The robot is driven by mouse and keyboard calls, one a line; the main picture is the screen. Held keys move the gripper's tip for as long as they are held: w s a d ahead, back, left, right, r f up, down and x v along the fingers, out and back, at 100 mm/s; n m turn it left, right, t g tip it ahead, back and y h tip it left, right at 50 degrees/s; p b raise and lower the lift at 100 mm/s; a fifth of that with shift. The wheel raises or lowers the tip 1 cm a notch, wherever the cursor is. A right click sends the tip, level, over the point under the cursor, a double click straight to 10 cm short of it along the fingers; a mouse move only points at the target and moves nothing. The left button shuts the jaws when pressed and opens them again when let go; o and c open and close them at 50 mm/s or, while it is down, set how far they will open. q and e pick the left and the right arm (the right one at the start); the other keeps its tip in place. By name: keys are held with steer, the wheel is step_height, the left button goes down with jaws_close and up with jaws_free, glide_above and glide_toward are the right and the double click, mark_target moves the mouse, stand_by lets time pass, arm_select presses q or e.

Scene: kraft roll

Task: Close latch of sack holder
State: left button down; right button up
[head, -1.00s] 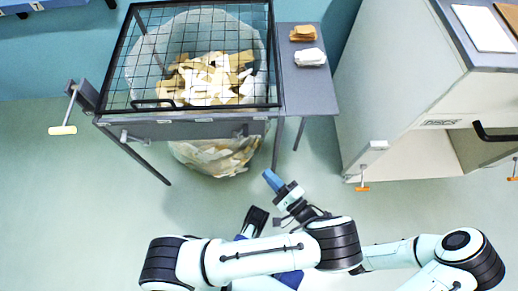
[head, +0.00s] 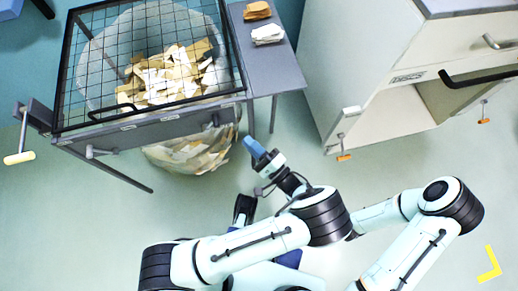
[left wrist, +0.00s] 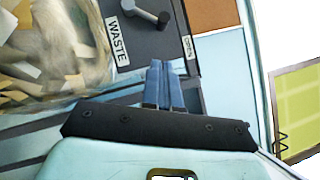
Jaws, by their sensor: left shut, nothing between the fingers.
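The sack holder (head: 148,128) is a dark frame with a wire-grid lid over a clear sack (head: 190,155) of pale scraps. A small grey lever (head: 92,152) sits low on its front at the left. The left wrist view shows a grey lever with a round knob (left wrist: 162,19) beside a WASTE label (left wrist: 117,40), with the sack (left wrist: 55,45) at left. My left gripper (head: 251,145) has blue fingers, shut and empty, just right of the sack's lower part. Its fingers (left wrist: 164,85) point toward the grey panel, apart from the lever.
A crank with a pale handle (head: 19,158) sticks out at the holder's left. A grey side shelf (head: 262,68) carries a brown stack (head: 257,10) and a white stack (head: 267,34). A white cabinet (head: 365,75) stands at right. The floor left of my arms is clear.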

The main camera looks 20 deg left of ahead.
mark_target(210, 124)
arm_select(q)
steer(key=a+r, duration=0.2)
steer(key=a, duration=0.4)
steer(key=shift+w+a+r, duration=0.2)
steer(key=shift+w+a, duration=0.05)
steer(key=shift+a, duration=0.15)
arm_select(e)
steer(key=shift+s+d+f, duration=0.15)
steer(key=shift+s+f, duration=0.35)
steer(key=shift+f, duration=0.15)
